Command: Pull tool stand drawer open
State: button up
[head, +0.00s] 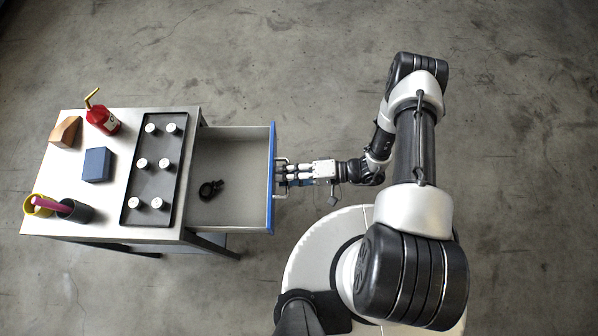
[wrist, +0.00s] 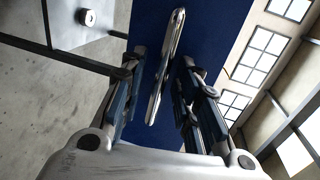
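The tool stand drawer (head: 235,150) is pulled well out to the right of the tool stand (head: 70,150), its grey inside showing. Its blue front also shows in the wrist view (wrist: 215,25). The metal bar handle (wrist: 172,45) stands on that front and also shows in the head view (head: 280,163). My gripper (head: 288,174) is at the handle, outside the drawer front. In the wrist view, its two fingers (wrist: 163,85) are on either side of the bar, with blue showing between bar and fingers. It looks open around the handle, not clamped on it.
A small black part (head: 211,189) lies in the drawer. On the stand top are a black tray (head: 152,190) with several white-topped pieces, a red bottle (head: 103,120), a blue block (head: 98,164), a wooden block (head: 66,131) and two cups. The floor beyond the drawer is clear.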

jog(key=v, duration=1.2)
notch_tip(320, 180, up, 25)
jog(key=w+d+n+g+h, duration=0.1)
jog(key=d+n+g+h, duration=0.2)
jog(key=h, duration=0.5)
jog(key=s+r+m+t+h, duration=0.1)
jog(key=s+r+t+h, duration=0.2)
jog(key=s+r, duration=0.2)
jog(key=s+r+m+t+h, duration=0.1)
jog(key=s+r+t+h, duration=0.2)
jog(key=r, duration=0.8)
jog(key=shift+s+r+t+h, duration=0.3)
jog(key=shift+s+t+h, duration=0.1)
jog(key=shift+s+h, duration=0.45)
